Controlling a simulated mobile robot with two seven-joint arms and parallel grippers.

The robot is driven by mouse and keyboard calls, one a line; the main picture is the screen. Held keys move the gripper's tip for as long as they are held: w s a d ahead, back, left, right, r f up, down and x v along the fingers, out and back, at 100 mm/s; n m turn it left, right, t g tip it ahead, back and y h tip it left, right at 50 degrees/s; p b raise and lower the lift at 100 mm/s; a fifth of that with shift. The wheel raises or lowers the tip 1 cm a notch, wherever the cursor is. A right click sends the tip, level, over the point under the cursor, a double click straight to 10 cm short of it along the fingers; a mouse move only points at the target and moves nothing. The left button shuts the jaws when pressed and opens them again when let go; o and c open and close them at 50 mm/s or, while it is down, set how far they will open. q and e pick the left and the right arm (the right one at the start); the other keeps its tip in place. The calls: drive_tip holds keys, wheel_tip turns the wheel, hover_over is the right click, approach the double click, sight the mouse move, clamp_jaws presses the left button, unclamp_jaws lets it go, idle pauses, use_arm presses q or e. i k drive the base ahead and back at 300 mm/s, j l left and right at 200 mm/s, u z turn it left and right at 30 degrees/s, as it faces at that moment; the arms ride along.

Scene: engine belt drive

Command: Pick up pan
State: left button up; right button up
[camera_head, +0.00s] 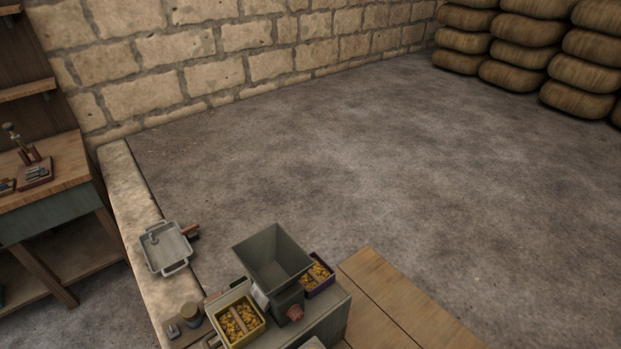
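A grey, squarish metal pan (178,259) with a loop handle at its front and another at its back rests on the pale stone ledge at the lower left. A small grey object (154,239) shows inside it. A reddish-brown piece (191,231) sticks out at its right side; I cannot tell whether it is part of the pan. Neither of my grippers is in view.
A grey hopper (273,257) stands on a box at the bottom, with a yellow-rimmed bin (238,320) and a purple bin (318,274) of yellow bits beside it. Small cylinders (190,313) stand left. A workbench (50,190) is far left. Open floor lies right.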

sight(311, 275)
drive_tip(key=i+l+u, duration=0.55)
drive_tip(key=l+u, duration=0.3)
drive_tip(key=i+l+u, duration=0.15)
drive_tip(key=l+u, duration=0.25)
drive_tip(key=l, duration=0.2)
drive_tip(key=i+l+u, duration=0.1)
drive_tip(key=l+u, duration=0.35)
drive_tip(key=l, duration=0.15)
drive_tip(key=l+u, duration=0.4)
drive_tip(key=l, duration=0.2)
drive_tip(key=k+l+u, duration=0.15)
drive_tip(key=l+u, duration=0.3)
drive_tip(key=l, duration=0.15)
